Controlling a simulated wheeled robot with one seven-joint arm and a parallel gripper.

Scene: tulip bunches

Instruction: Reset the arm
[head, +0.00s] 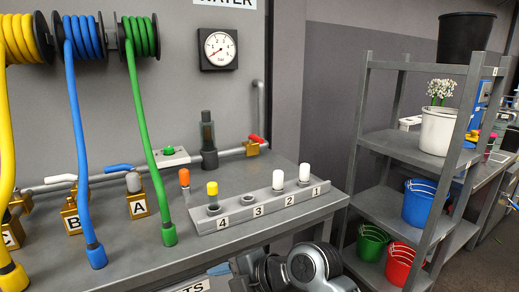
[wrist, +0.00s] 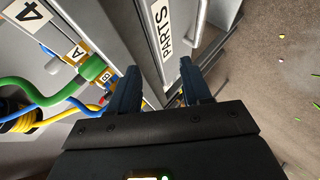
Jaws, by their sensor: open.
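My gripper (wrist: 158,84) shows in the wrist view with its two dark fingers spread apart and nothing between them. Behind the gap are a grey edge and a white label reading PARTS (wrist: 163,32). In the head view, grey and black links of my arm show at the bottom centre, in front of the workbench (head: 255,182). The gripper itself cannot be made out in the head view.
Yellow, blue and green (head: 148,140) hoses hang over the bench. A numbered rack (head: 265,207) holds coloured plugs near its front edge. A grey shelf (head: 396,65) with buckets stands at right. Open floor (wrist: 275,75) shows right of my gripper in the wrist view.

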